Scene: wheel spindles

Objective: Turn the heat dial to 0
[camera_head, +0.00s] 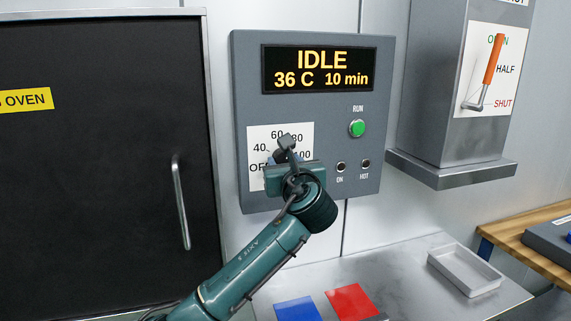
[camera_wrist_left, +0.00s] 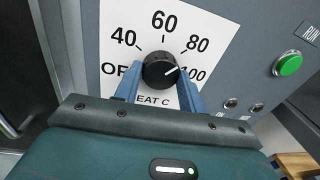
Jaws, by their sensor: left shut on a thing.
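The heat dial (camera_wrist_left: 160,70) is a round black knob on a white scale card (camera_wrist_left: 140,35) marked OFF, 40, 60, 80 and 100; no plain 0 mark shows. Its white pointer line points right and slightly up, towards 100. My left gripper (camera_wrist_left: 160,82) has its two blue fingers on either side of the dial and is shut on it. In the head view, my left gripper (camera_head: 282,162) reaches up to the card and mostly hides the dial. My right gripper is not in view.
The grey control panel (camera_head: 245,100) has a display (camera_head: 320,70) reading IDLE, 36 C, 10 min. A green RUN button (camera_head: 357,128) and ON and HOT lamps sit to the right. A dark oven door (camera_head: 100,130) is left; a grey dispenser with an orange lever (camera_head: 493,60) is right.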

